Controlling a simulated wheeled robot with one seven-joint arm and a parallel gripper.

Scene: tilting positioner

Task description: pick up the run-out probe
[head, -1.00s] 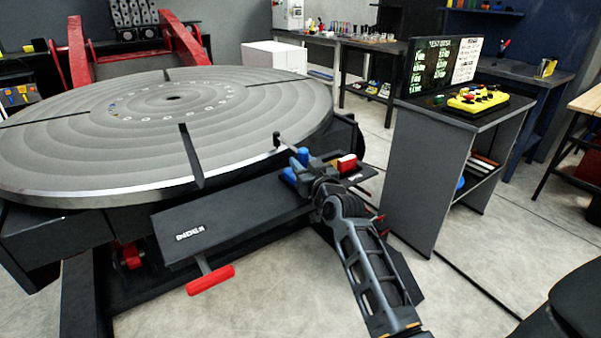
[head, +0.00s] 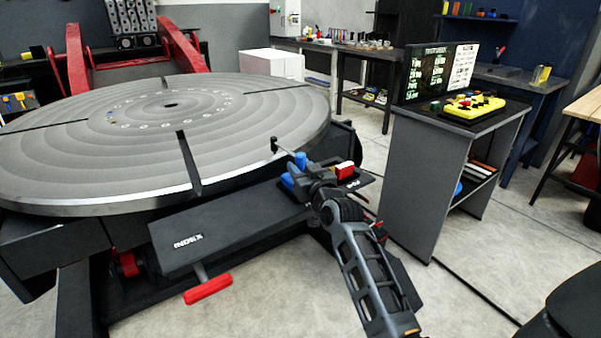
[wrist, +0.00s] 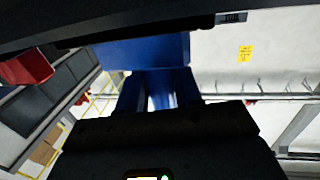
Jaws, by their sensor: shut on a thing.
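The run-out probe (head: 274,146) shows in the head view as a thin rod with a small dark tip, at the right rim of the big round table (head: 80,165). My gripper (head: 304,170) is shut on the probe at its near end, above the dark shelf. Blue parts (head: 301,160) show right beside the jaws. My wrist hides much of the probe's body. In the wrist view, blue parts (wrist: 155,55) fill the middle, and a dark body with a small lit display (wrist: 145,177) lies at the bottom.
A dark shelf marked INDEX (head: 225,225) with a red handle (head: 208,289) runs along the table's near side. A red block (head: 345,170) sits just right of my gripper. A stand with a yellow control box (head: 472,104) is further right. Open floor lies in front.

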